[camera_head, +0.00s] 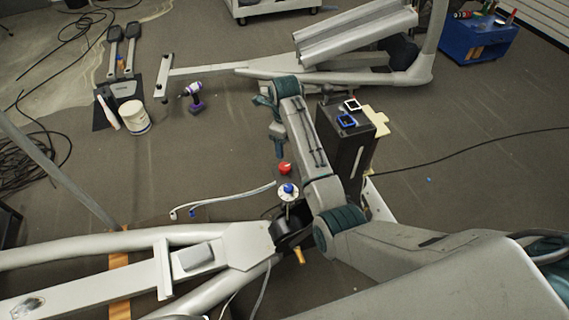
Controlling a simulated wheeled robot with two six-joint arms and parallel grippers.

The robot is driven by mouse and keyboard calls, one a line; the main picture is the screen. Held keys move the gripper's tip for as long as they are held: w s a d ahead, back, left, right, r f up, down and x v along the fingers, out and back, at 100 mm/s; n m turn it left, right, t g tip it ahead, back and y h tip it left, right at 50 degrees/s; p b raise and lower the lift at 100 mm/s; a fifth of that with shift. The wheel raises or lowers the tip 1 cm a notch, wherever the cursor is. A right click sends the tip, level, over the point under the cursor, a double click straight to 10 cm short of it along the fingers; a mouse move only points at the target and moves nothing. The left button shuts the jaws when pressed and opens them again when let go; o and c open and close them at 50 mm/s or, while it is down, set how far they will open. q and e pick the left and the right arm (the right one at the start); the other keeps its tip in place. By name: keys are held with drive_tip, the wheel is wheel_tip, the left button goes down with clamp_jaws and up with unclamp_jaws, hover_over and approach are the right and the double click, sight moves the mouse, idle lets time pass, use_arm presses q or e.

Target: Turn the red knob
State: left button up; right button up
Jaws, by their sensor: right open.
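The red knob (285,168) is a small round red piece near the middle of the view, just above a white disc with a blue top (288,190). My right gripper (277,146) hangs from my arm just above the knob in the picture and points down toward it. A small gap shows between gripper and knob, so they look apart. The gripper is open and holds nothing visible. My right arm covers part of the machine behind it. My left gripper does not show.
A dark upright box (345,150) with a blue-framed piece on top stands right of my forearm. Grey elliptical frame parts (210,255) fill the lower left. A purple drill (194,97) and white bucket (134,116) sit on the floor. A blue tool cart (478,40) stands far right.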

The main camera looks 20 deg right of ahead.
sight(285, 166)
wheel_tip(285, 166, down, 10)
drive_tip(key=shift+w+f+p, duration=0.1)
drive_tip(key=shift+f+p, duration=0.15)
drive_tip(key=shift+p, duration=0.1)
drive_tip(key=shift+c, duration=0.2)
drive_tip(key=c, duration=0.9)
